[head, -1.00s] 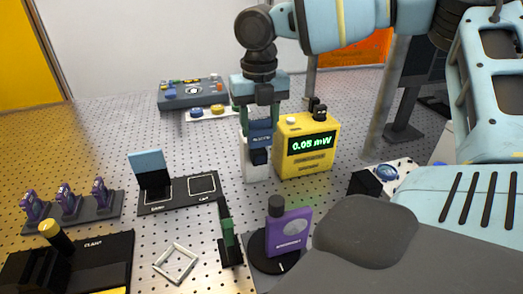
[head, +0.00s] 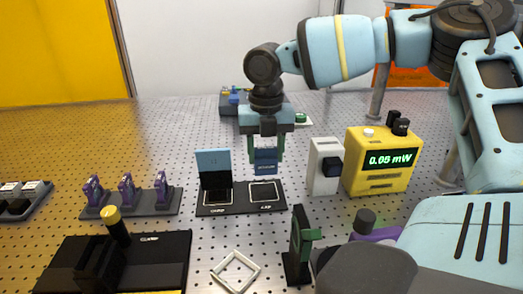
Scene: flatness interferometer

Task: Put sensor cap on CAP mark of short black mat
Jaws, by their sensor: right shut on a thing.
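The sensor cap (head: 265,167) is a small blue block with faint lettering. My right gripper (head: 266,156) comes down from above and is shut on it. The short black mat (head: 240,201) lies on the perforated table. Its CAP mark (head: 263,192) is a white-outlined square on the right half, and the cap appears above or just behind it. I cannot tell the exact gap. A blue plate (head: 214,163) stands upright on the mat's left half, at the CARD mark. My left gripper is not in view.
A white sensor block (head: 324,158) with a dark front and a yellow meter (head: 381,162) reading 0.05 mW stand to the right. A purple-pieced rack (head: 146,204) is left. A black and green stand (head: 300,245) and a white square frame (head: 235,271) are in front.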

